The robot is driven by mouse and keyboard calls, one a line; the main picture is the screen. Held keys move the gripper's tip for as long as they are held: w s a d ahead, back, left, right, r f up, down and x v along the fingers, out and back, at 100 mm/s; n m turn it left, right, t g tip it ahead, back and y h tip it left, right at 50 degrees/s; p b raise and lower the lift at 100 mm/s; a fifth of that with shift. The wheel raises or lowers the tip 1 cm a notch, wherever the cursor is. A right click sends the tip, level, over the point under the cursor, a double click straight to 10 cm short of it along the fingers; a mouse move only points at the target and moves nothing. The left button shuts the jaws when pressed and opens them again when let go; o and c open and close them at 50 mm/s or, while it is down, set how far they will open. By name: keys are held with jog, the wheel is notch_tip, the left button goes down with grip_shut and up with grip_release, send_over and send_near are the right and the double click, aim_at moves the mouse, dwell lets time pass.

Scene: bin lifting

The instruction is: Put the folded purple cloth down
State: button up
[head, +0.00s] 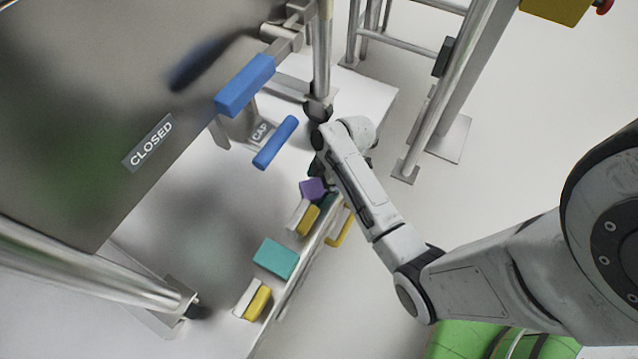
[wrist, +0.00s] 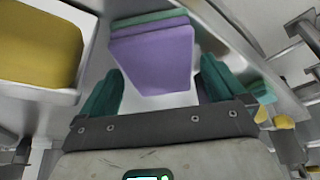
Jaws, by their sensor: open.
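The folded purple cloth (head: 313,188) lies at the edge of the light metal surface, close to my gripper (head: 316,171). In the wrist view the purple cloth (wrist: 155,62) is just ahead of my gripper (wrist: 160,72), with a thin teal layer (wrist: 150,18) along its far side. The two dark green fingers are spread wide, one on each side of the cloth's near end. Gaps show beside the cloth, so it is not clamped. Whether a finger touches it, I cannot tell.
A yellow-and-white block (head: 308,220), a teal folded cloth (head: 276,258) and another yellow-and-white block (head: 253,300) lie along the same edge. A blue handle (head: 275,143) and a large panel marked CLOSED (head: 150,143) stand to the left. Floor at right is mostly open.

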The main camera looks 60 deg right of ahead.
jog(key=p+v, duration=0.5)
jog(key=v, duration=0.7)
jog(key=s+a+r+m+g+h, duration=0.2)
jog(key=s+a+m, duration=0.7)
jog(key=a, duration=0.5)
jog(key=shift+s+a+r+m+h, duration=0.4)
jog(key=shift+s+r+h, duration=0.3)
jog(key=shift+s+r, duration=0.15)
